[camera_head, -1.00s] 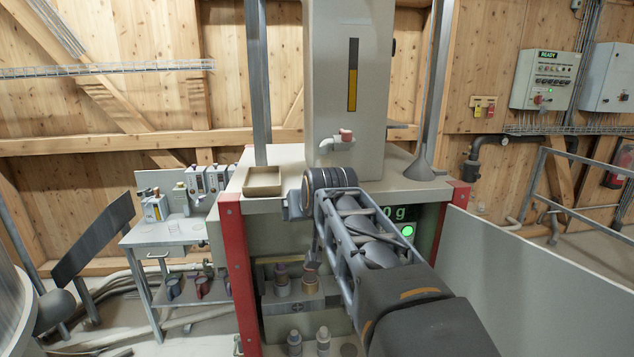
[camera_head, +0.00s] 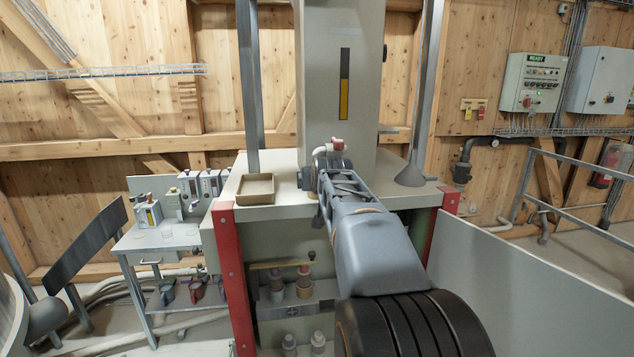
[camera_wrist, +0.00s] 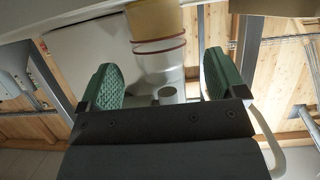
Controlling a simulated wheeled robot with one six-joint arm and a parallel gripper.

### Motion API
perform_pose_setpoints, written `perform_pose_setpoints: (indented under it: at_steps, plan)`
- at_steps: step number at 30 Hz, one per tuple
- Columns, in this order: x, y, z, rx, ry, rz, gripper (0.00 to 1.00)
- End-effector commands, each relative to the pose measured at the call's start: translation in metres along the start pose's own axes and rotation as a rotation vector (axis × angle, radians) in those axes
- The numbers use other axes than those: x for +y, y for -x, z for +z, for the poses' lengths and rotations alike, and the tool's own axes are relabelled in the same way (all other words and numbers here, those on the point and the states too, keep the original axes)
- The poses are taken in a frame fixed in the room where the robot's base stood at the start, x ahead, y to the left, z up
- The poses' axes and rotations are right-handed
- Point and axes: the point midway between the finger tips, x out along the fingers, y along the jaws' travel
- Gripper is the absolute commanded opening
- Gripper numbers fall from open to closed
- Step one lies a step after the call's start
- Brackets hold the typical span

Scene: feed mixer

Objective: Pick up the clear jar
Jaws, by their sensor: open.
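A clear jar (camera_wrist: 158,62) shows in the wrist view, with tan material in the part toward the top of the picture and reddish bands around it. It appears between the fingers of my gripper (camera_wrist: 160,82), which are spread apart with green ridged pads. I cannot tell whether either pad touches it. A pale spout (camera_wrist: 167,95) shows just below the jar in that picture. In the head view the spout (camera_head: 328,149) with its red cap sits on the grey column, and my arm hides the jar and most of my gripper.
A tan open tray (camera_head: 256,200) stands left on the machine's top. A grey funnel (camera_head: 410,174) stands at the right. Red posts (camera_head: 231,270) flank the front. Bottles (camera_head: 303,282) stand below. A side table (camera_head: 160,238) holds several containers. A grey panel (camera_head: 530,275) borders the right.

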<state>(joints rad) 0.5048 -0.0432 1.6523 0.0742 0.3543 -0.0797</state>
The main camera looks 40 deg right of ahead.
Motion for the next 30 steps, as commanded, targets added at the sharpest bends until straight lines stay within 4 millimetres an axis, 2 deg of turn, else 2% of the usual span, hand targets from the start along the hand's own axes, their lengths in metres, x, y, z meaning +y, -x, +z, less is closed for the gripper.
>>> perform_pose_setpoints:
  at_steps: [9, 19, 30]
  plan:
    - [0.0, -0.039, -0.001, -0.003, 0.001, 0.0, 0.89]
    - [0.0, -0.044, 0.001, -0.001, 0.001, 0.0, 0.89]
    - [0.0, -0.044, 0.001, -0.001, 0.001, 0.001, 0.54]
